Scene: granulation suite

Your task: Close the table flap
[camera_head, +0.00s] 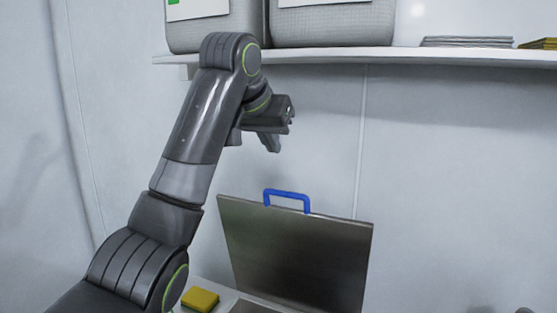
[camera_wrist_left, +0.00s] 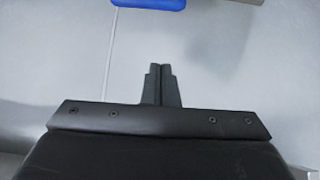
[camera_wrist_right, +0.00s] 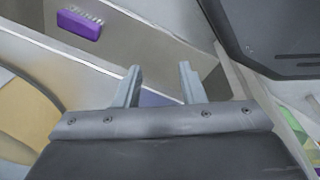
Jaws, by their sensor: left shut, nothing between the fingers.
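The table flap (camera_head: 295,255) is a dark metal panel standing up against the pale wall, leaning slightly. A blue handle (camera_head: 287,194) sits on its top edge. The handle also shows at the top edge of the left wrist view (camera_wrist_left: 148,3). My left gripper (camera_head: 273,146) is above the handle and apart from it, fingers together and empty. Its shut fingers show in the left wrist view (camera_wrist_left: 165,68). My right gripper (camera_wrist_right: 160,68) shows in the right wrist view with its fingers apart and nothing between them. The flap's lower edge is partly cut off by the frame.
A white shelf (camera_head: 400,55) with large grey containers (camera_head: 333,22) runs above the left arm. A yellow block (camera_head: 201,299) lies left of the flap's base. A purple brush (camera_wrist_right: 79,23) lies beyond the right gripper. The wall right of the flap is clear.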

